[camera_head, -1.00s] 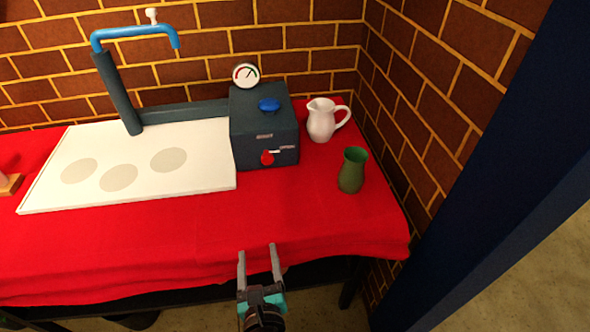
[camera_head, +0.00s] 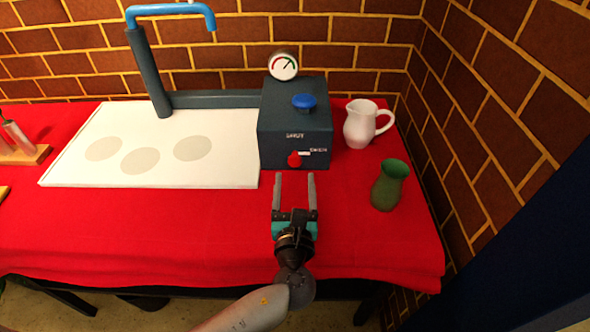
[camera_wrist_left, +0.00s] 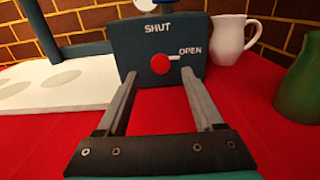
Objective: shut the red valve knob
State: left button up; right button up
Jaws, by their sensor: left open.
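The red valve knob (camera_head: 294,159) is on the front face of a dark box (camera_head: 282,132). In the left wrist view the red knob (camera_wrist_left: 160,64) has a pale pointer reaching right, toward the word OPEN; the word SHUT is above it. My left gripper (camera_head: 295,176) is in front of the box, just short of the knob. Its two fingers are apart and empty, and in the wrist view the knob shows between them. My right gripper is not in view.
A blue knob (camera_head: 304,102) and a round gauge (camera_head: 284,66) top the box. A white pitcher (camera_head: 361,124) and a green vase (camera_head: 389,186) stand to the right. A white board (camera_head: 110,173) with grey discs lies left, under a blue-tipped pipe (camera_head: 150,62). The red cloth in front is clear.

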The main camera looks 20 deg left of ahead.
aim_at(295, 162)
pick_arm(q)
jog(key=shift+b+x, duration=0.4)
jog(key=shift+x, duration=2)
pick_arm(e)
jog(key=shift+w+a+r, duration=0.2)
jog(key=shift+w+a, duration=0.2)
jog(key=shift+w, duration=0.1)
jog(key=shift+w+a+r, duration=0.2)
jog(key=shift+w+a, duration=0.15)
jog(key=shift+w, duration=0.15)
pick_arm(q)
jog(key=shift+c, duration=0.4)
grip_shut()
